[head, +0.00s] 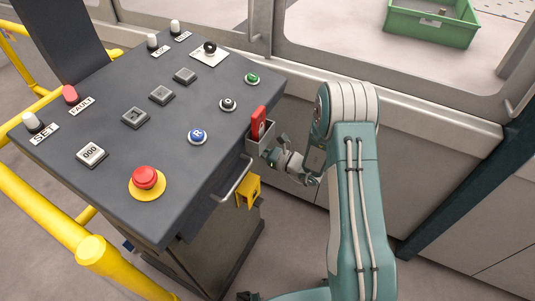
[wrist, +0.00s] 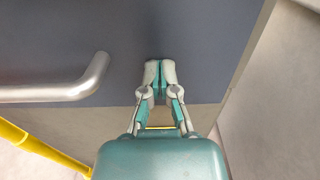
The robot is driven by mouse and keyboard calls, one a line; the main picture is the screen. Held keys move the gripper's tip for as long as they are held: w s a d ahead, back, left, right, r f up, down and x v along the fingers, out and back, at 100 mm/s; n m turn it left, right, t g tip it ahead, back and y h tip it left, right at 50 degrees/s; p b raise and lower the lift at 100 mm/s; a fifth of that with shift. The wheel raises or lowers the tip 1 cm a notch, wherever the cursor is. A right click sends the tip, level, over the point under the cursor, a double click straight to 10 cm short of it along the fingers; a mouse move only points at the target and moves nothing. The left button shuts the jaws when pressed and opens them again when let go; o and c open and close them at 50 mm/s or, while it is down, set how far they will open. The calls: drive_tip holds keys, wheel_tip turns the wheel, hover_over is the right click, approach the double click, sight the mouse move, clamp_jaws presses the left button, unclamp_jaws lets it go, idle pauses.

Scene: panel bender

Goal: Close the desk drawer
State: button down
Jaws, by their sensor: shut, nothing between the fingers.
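The desk (head: 130,70) is a dark grey console with a sloping top. The drawer's silver bar handle (head: 233,178) shows on its right-hand side, below the top. In the wrist view the handle (wrist: 60,90) lies left of my fingers, in front of a flat blue-grey panel (wrist: 115,40) that looks like the drawer front. My gripper (head: 275,150) is shut and empty beside this side of the desk; its fingertips (wrist: 160,68) point at the panel, right of the handle. I cannot tell whether they touch it. How far the drawer stands out is hard to see.
A grey holder (head: 262,142) with a red item (head: 258,123) and a yellow bracket (head: 248,191) sit on the desk's side near my gripper. Yellow rails (head: 50,215) run along the left. A pale machine wall (head: 430,180) stands behind my arm.

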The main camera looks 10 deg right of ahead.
drive_tip(key=shift+x, duration=1.05)
drive_tip(key=shift+w+r, duration=0.1)
drive_tip(key=shift+r, duration=0.05)
